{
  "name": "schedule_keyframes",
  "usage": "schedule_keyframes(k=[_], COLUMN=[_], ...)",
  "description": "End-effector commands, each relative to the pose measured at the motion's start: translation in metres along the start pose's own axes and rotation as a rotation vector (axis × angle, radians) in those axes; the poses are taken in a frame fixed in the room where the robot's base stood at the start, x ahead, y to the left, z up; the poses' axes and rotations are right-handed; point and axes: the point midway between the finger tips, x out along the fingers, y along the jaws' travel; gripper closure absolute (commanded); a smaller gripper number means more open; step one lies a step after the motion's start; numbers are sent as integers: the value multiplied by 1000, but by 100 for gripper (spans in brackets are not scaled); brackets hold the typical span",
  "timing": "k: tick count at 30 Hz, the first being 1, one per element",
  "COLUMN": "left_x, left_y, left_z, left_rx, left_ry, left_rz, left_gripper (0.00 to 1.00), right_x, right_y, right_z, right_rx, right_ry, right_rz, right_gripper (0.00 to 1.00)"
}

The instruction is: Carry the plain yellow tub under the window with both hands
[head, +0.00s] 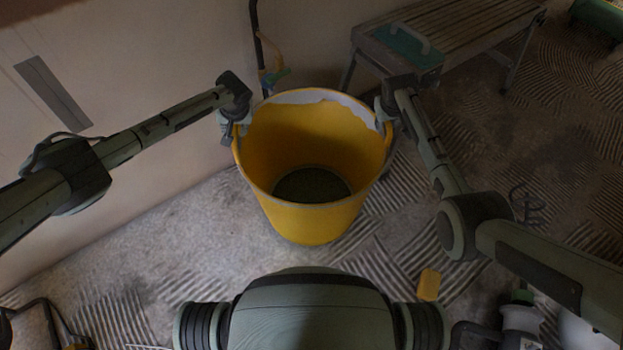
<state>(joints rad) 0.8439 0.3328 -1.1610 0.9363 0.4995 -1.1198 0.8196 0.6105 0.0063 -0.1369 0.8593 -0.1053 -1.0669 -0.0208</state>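A large yellow tub (308,220) stands upright in the middle of the head view, beside the wall. It has a pale patch along the inside of its far rim and a dark bottom inside. My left gripper (230,130) is at the tub's left rim, by the handle there. My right gripper (386,122) is at the right rim, by the other handle. Both point down and seem to touch the tub, but their fingers are small, dark and partly hidden, so their closure is unclear. I cannot tell whether the tub rests on the floor. No window is in view.
A slatted bench (480,30) stands at the back right with a green plastering tool (405,45) on it. A plain wall (130,60) runs along the left. A small yellow object (428,285) lies on the ridged floor at right. Bottles stand at the lower right.

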Motion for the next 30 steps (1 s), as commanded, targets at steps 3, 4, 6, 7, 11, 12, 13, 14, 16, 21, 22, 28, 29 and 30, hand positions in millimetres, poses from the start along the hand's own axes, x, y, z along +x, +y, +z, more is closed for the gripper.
schedule_keyframes(k=[3,4,6,7,11,12,13,14,16,21,22,28,29,30], left_x=[0,0,0,0,0,0,0,0,0,-3,-3,-6,-8,-10], left_y=[0,0,0,0,0,0,0,0,0,0,0,-1,-1,-2], left_z=[0,0,0,0,0,0,0,0,0,-4,-4,-5,-6,-6], left_rx=[0,0,0,0,0,0,0,0,0,-1,-1,-1,-1,-1], left_ry=[0,0,0,0,0,0,-1,-1,-1,5,5,5,5,5], left_rz=[0,0,0,0,0,0,-1,-1,0,1,1,1,1,1], left_gripper=[92,95,100,100,100,100,100,100,100,100,100,100,100,100], right_x=[0,0,0,0,0,0,0,0,0,-3,-3,-7,-8,-10], right_y=[0,0,0,0,0,0,0,0,0,1,1,2,2,2], right_z=[0,0,0,0,0,0,0,0,0,-5,-5,-6,-7,-8], right_rx=[0,0,0,0,0,0,0,0,0,0,0,0,0,0], right_ry=[0,0,0,0,0,0,0,0,0,9,9,8,8,8], right_rz=[0,0,0,0,0,0,0,-1,-1,1,1,1,1,1], right_gripper=[92,95,100,100,100,100,100,100,100,100,100,100,100,100])
